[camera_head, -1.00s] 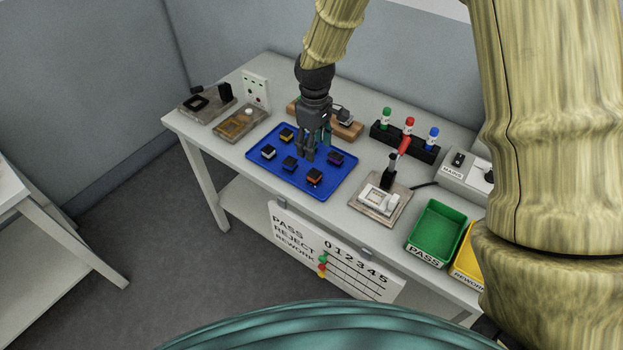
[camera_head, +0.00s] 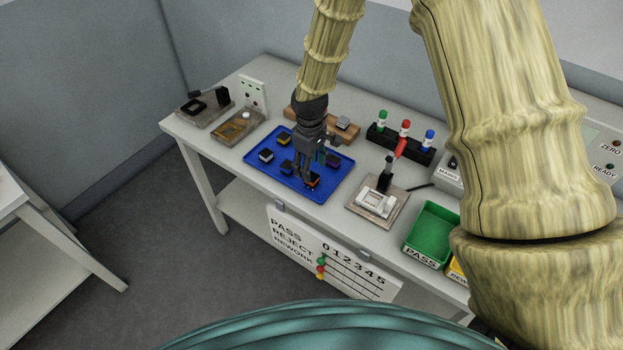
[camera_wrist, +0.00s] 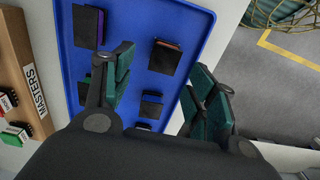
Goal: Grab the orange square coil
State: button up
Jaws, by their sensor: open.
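The orange square coil (camera_head: 313,181) is a small dark block with an orange edge near the front right of the blue tray (camera_head: 263,178). In the wrist view a dark block with an orange-brown edge (camera_wrist: 165,56), which looks like it, lies ahead between the finger lines. My gripper (camera_head: 307,174) is open, pointing down over the front right of the tray. In the wrist view its teal-padded fingers (camera_wrist: 161,80) are spread apart with nothing between the tips.
A purple-marked coil (camera_head: 333,160), a blue one (camera_head: 286,166), a pale one (camera_head: 266,156) and a yellow one (camera_head: 283,138) share the tray. A test fixture (camera_head: 378,200) with an upright lever stands right of it. The wooden masters rack (camera_wrist: 18,70) lies behind.

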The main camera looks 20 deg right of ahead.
aim_at(312, 180)
jog(key=shift+s+f+p, duration=0.15)
jog(key=shift+f+p, duration=0.4)
jog(key=shift+f, duration=0.1)
jog(key=shift+a+f+p, duration=0.1)
jog(key=shift+f+p, duration=0.5)
jog(key=shift+f, duration=1.05)
jog(key=c, duration=1.1)
